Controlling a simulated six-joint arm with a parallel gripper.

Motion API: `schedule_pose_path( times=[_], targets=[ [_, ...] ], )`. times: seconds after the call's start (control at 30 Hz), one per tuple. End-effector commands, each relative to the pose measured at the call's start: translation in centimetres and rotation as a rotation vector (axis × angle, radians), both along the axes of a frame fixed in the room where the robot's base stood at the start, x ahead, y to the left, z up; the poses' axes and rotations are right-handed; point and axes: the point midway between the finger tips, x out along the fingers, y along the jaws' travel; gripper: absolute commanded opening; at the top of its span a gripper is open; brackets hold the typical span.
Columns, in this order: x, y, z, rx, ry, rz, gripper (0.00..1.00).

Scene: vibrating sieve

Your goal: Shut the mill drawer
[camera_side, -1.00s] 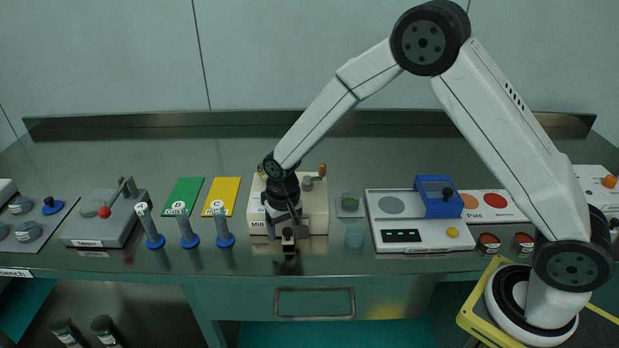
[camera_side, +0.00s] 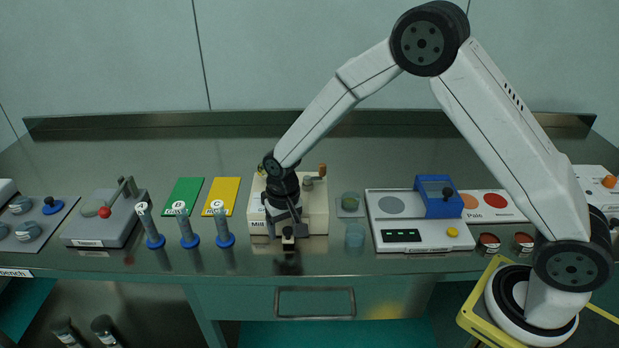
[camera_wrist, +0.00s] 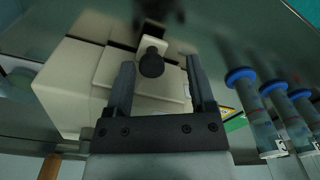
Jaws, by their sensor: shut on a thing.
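The cream mill (camera_side: 318,218) stands at the middle of the bench, and its body fills the left of the wrist view (camera_wrist: 65,95). Its drawer (camera_wrist: 165,92) faces the front edge of the bench and has a dark knob (camera_wrist: 151,62). My gripper (camera_wrist: 160,68) is low at the front of the mill, its fingers on either side of the drawer's knob area. It is shut on the drawer, but the exact contact is unclear. In the side view my gripper (camera_side: 288,226) partly hides the drawer, so how far it stands out is hard to tell.
Several blue-footed tubes (camera_side: 188,228) stand left of the mill, with green (camera_side: 183,196) and yellow (camera_side: 222,195) mats behind. A small clear cup (camera_side: 354,236) and a balance (camera_side: 420,235) are to the right. The bench behind the mill is clear.

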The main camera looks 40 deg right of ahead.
Motion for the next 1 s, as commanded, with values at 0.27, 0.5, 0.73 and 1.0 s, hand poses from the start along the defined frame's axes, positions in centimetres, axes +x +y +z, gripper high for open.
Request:
schedule_pose_path(
  times=[0.27, 0.5, 0.73, 1.0],
  targets=[
    [-1.1, -0.3, -0.6, -0.006, 0.033, -0.001, 0.65],
    [-1.1, -0.3, 1.2, -0.006, 0.033, -0.001, 0.65],
    [-0.9, -0.3, 3.0, -0.006, 0.028, -0.001, 0.65],
    [-0.9, -0.3, 5.0, -0.006, 0.028, -0.001, 0.65]
  ],
)
